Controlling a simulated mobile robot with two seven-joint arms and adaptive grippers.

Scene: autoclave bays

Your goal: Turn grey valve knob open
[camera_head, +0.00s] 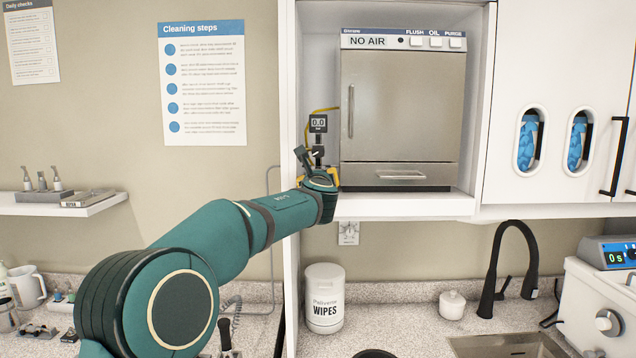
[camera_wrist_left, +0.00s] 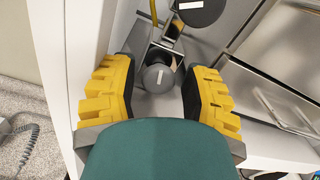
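The grey valve knob (camera_wrist_left: 157,79) is round with a pale line across its face, in the left wrist view. My left gripper (camera_wrist_left: 160,72) has its two yellow-padded fingers on either side of the knob. The fingers are apart, with a visible gap to the knob on each side. In the head view my left gripper (camera_head: 316,165) is at the left side of the autoclave bay, just below the gauge (camera_head: 318,123) that reads 0.0. The knob is hard to make out there behind the gripper. My right gripper is not in view.
The steel autoclave (camera_head: 402,105) with a "NO AIR" label stands just right of the gripper, on a white shelf (camera_head: 405,205). The bay's white side wall (camera_head: 290,270) is close on the left. A yellow hose (camera_head: 336,112) runs by the gauge. A wipes tub (camera_head: 324,300) stands below.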

